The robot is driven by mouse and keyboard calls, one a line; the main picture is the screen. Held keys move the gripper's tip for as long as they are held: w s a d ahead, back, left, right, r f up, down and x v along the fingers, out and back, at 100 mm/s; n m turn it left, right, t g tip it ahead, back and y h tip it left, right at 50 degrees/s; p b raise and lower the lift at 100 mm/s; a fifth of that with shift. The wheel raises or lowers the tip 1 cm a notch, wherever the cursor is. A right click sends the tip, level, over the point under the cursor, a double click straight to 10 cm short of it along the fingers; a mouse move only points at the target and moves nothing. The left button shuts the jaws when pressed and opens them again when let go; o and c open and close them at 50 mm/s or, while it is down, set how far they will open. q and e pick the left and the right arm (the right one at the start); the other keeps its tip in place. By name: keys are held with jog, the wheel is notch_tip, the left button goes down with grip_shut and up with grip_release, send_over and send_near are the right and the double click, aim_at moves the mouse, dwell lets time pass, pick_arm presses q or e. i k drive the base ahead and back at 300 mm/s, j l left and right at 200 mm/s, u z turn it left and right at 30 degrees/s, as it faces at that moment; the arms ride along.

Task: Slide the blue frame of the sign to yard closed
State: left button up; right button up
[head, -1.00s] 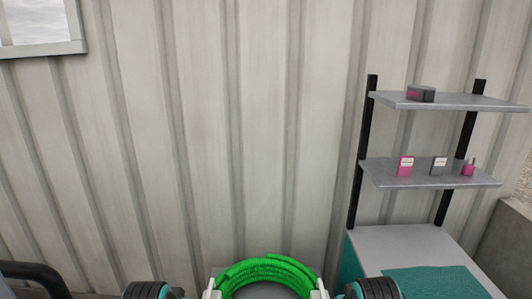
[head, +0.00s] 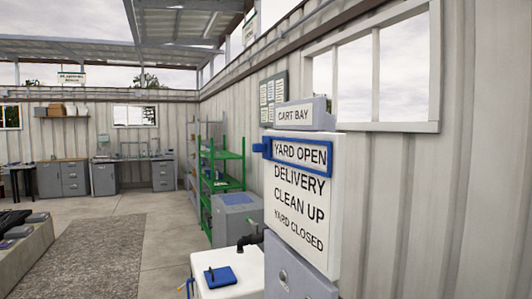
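The blue frame (head: 331,172) surrounds the top line, YARD OPEN. A blue tab (head: 259,147) sticks out from the frame's left side. A grey block (head: 305,113) labelled CART BAY sits on top of the board. Neither of my grippers is in view now.
A white cabinet (head: 232,276) with a blue item on top and a dark tap beside it stands left of the sign. Green shelving (head: 222,184) and a grey box unit lie behind. Open floor (head: 150,232) with a dark mat extends left. The corrugated wall is right.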

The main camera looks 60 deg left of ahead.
aim_at(265, 147)
jog(key=u, duration=2.2)
